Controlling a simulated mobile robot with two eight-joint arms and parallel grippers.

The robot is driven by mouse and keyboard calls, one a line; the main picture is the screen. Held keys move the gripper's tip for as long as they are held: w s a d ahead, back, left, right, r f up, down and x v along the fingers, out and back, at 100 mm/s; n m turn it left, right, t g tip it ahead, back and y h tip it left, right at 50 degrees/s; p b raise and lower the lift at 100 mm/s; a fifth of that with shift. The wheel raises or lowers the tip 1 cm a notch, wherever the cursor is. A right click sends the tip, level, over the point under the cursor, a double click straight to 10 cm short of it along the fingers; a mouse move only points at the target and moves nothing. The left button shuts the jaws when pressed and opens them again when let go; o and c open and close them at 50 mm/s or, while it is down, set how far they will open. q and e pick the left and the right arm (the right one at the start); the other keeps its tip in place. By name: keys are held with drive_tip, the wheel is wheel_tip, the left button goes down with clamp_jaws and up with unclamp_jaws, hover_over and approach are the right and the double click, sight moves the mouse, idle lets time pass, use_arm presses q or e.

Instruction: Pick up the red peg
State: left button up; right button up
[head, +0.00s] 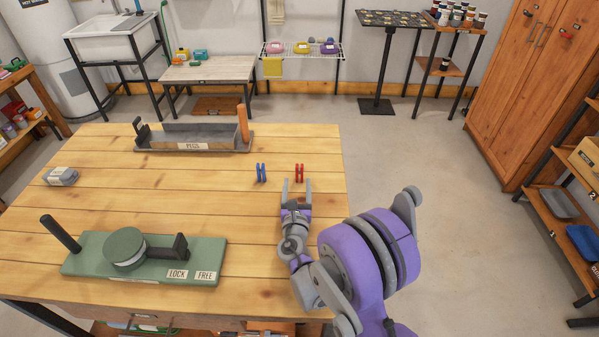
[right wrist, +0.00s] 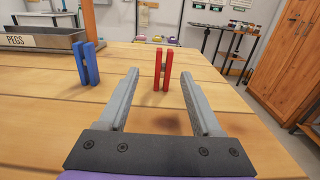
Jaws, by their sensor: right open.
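The red peg (head: 299,172) stands upright on the wooden table near its right edge, and looks like two thin parallel red strips. In the right wrist view the red peg (right wrist: 163,69) is ahead, framed between the fingertips but beyond them. A similar blue peg (head: 261,173) stands to its left, and it also shows left of the fingers in the right wrist view (right wrist: 87,63). My right gripper (head: 297,183) is open and empty, just short of the red peg, fingers pointing at it. My left gripper is not in view.
A grey tray labelled PEGS (head: 240,148) stands at the table's back. A green fixture labelled LOCK and FREE (head: 215,245) lies at the front left. A small grey block (head: 61,176) is at the left. The table around the pegs is clear.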

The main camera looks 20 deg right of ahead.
sight(299, 171)
drive_tip(key=shift+x, duration=0.85)
drive_tip(key=x, duration=0.1)
drive_tip(key=p+x, duration=0.1)
drive_tip(key=x, duration=0.2)
drive_tip(key=shift+w+d+r, duration=0.1)
drive_tip(key=shift+d+r, duration=0.25)
drive_tip(key=shift+r, duration=0.05)
drive_tip(key=shift+w+d+f+p, duration=0.1)
drive_tip(key=shift+w+p, duration=0.15)
drive_tip(key=shift+p, duration=0.05)
drive_tip(key=shift+s, duration=0.15)
drive_tip(key=shift+c, duration=1)
clamp_jaws()
